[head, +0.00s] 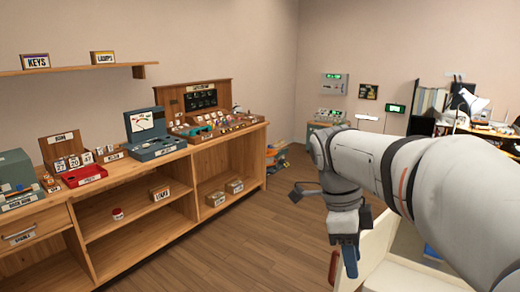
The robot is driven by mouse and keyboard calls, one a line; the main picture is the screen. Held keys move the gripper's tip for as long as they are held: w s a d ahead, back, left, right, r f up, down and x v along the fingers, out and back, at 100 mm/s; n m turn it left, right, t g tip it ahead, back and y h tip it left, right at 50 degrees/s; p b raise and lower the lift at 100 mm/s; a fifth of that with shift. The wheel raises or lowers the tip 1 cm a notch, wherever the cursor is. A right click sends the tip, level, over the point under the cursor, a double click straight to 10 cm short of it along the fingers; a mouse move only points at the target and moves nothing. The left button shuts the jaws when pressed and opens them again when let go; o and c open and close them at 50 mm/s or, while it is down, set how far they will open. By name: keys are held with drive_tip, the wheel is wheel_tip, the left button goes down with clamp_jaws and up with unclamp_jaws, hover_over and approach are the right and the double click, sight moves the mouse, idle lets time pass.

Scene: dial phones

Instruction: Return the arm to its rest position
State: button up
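My white and grey arm reaches in from the right side of the head view and bends downward near the middle. My gripper (346,242) hangs at its end, dark and pointing down, in front of the open floor. A blue piece shows just under it; I cannot tell if that is part of the gripper or a separate thing. The finger gap is not clear, so open or shut cannot be told. The gripper is well apart from the wooden counter (232,141) on the left.
The counter carries a red tray (84,176), a teal case (157,148) and a board of small parts (202,98). A wall shelf (80,69) holds labelled boxes. A cluttered desk (490,130) stands at the back right. The wooden floor (240,240) between is clear.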

drive_tip(key=s+a+f+n+t+y+p, duration=0.1)
drive_tip(key=s+f+n+t, duration=0.1)
drive_tip(key=n, duration=0.9)
drive_tip(key=s+a+f+n+t+y+p, duration=0.1)
drive_tip(key=s+f+n, duration=0.4)
drive_tip(key=n, duration=0.6)
drive_tip(key=shift+f+n+t+y, duration=0.3)
drive_tip(key=shift+f+t, duration=0.6)
drive_tip(key=shift+f, duration=0.05)
drive_tip(key=shift+d, duration=0.15)
